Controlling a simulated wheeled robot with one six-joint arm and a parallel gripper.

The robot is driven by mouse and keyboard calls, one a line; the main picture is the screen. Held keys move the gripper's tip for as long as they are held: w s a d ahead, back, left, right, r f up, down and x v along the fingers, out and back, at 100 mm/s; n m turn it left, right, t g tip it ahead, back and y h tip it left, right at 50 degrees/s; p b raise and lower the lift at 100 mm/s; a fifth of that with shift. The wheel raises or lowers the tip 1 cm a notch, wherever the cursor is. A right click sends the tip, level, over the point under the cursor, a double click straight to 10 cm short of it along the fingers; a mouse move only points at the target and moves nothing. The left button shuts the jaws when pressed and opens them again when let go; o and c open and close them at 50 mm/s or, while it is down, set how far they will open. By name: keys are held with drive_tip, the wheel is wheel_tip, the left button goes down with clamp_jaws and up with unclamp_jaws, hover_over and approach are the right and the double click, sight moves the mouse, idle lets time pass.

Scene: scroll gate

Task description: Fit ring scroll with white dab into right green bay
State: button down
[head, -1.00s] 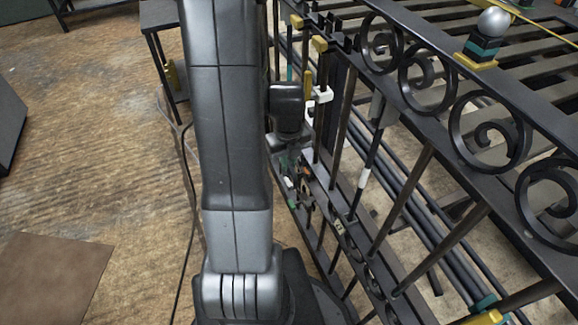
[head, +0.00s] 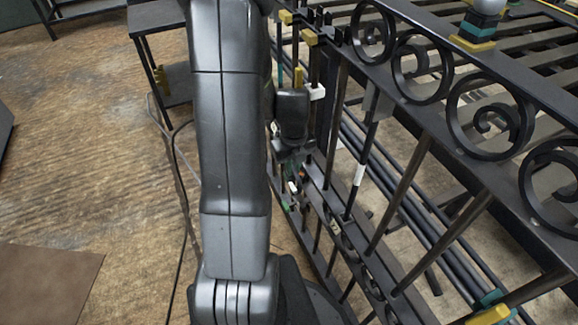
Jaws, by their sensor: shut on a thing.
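My gripper (head: 292,160) is small in the head view, low beside the left end of the black gate, below my dark wrist. It is shut on a small dark piece with a pale spot (head: 293,187); its shape is too small and too covered to make out, so I cannot tell if it is the ring scroll. The black gate (head: 431,148) carries a row of ring scrolls (head: 489,117) along its upper band. Small green marks (head: 285,205) show low on the gate near my gripper. I cannot tell which bay is the right green one.
Yellow blocks (head: 309,36) and a white block (head: 317,92) sit at the gate's left end. A dark side table (head: 155,18) is at upper left, with cables below.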

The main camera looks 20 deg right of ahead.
wheel_tip(320, 180, down, 7)
drive_tip(key=d+b, duration=0.2)
drive_tip(key=b, duration=0.2)
drive_tip(key=shift+w+d+r+b, duration=0.15)
drive_tip(key=shift+d+r+b, duration=0.05)
drive_tip(key=shift+d+b, duration=0.15)
idle(0.3)
drive_tip(key=shift+f+b, duration=1.05)
drive_tip(key=shift+f, duration=0.5)
idle(2.1)
drive_tip(key=c, duration=1.4)
unclamp_jaws()
drive_tip(key=shift+r, duration=0.1)
wheel_tip(320, 180, up, 14)
drive_tip(key=p, duration=0.4)
drive_tip(key=shift+p, duration=0.35)
drive_tip(key=shift+f, duration=0.2)
